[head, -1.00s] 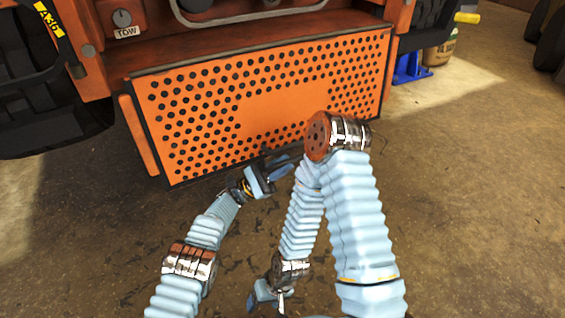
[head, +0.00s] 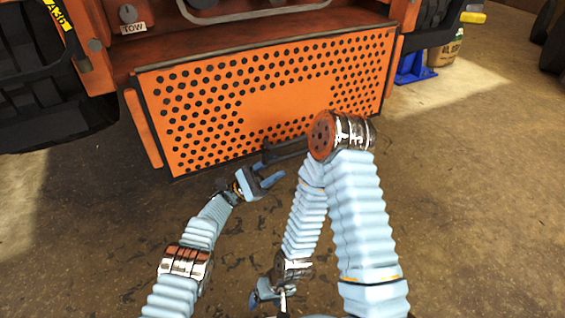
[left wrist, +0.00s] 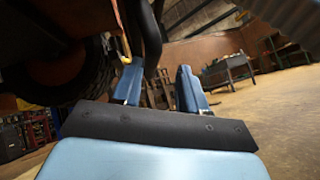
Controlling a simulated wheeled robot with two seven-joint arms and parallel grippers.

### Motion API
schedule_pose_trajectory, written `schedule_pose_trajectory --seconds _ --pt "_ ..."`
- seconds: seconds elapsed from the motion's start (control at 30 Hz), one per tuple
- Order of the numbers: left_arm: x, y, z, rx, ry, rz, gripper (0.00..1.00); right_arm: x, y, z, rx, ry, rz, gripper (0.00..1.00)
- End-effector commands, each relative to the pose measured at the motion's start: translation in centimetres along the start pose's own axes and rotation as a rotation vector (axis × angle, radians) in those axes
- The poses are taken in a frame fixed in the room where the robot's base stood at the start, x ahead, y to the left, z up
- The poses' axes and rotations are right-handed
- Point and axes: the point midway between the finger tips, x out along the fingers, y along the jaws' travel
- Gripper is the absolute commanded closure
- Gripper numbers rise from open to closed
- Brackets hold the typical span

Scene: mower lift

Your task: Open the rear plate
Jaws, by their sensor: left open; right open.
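The rear plate (head: 280,100) is an orange perforated panel with a dark edge, at the back of the orange vehicle in the head view. It looks closed. A dark bar-like handle (head: 288,148) shows at its lower edge, its right end hidden by my right arm. My left gripper (head: 272,177) is open and empty, just below and left of the handle. In the left wrist view its two blue fingers (left wrist: 160,88) stand apart, with a dark curved bar (left wrist: 149,38) beyond the gap. My right gripper (head: 264,296) is open, low at the bottom edge, partly hidden.
Black tyres (head: 45,110) stand to the left of the plate. A blue stand (head: 415,68) and a beige oil container (head: 447,50) are at the upper right. The concrete floor in front of the plate is clear.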

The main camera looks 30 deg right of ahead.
Motion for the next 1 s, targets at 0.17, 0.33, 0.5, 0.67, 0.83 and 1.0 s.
schedule_pose_trajectory --seconds 0.17,0.33,0.5,0.67,0.83,1.0 --pt "-4.9 -0.1 -0.2 0.002 0.0 0.002 0.58 1.3 0.5 0.0 0.001 0.003 0.0 0.31" --pt "-8.0 -0.1 -0.1 0.002 -0.002 0.001 0.58 2.3 0.9 -0.1 0.001 0.006 0.001 0.31" --pt "-9.1 0.1 0.1 0.003 -0.003 0.0 0.58 2.6 1.0 -0.1 0.002 0.007 0.001 0.31" --pt "-9.2 0.1 0.1 0.002 -0.003 0.0 0.58 2.6 1.0 -0.1 0.002 0.007 0.001 0.31" --pt "-9.2 0.1 0.1 0.002 -0.003 0.0 0.58 2.6 1.0 -0.1 0.002 0.007 0.001 0.31" --pt "-9.2 0.2 0.1 0.0 -0.002 0.003 0.58 2.6 1.0 -0.1 0.001 0.007 0.001 0.31"
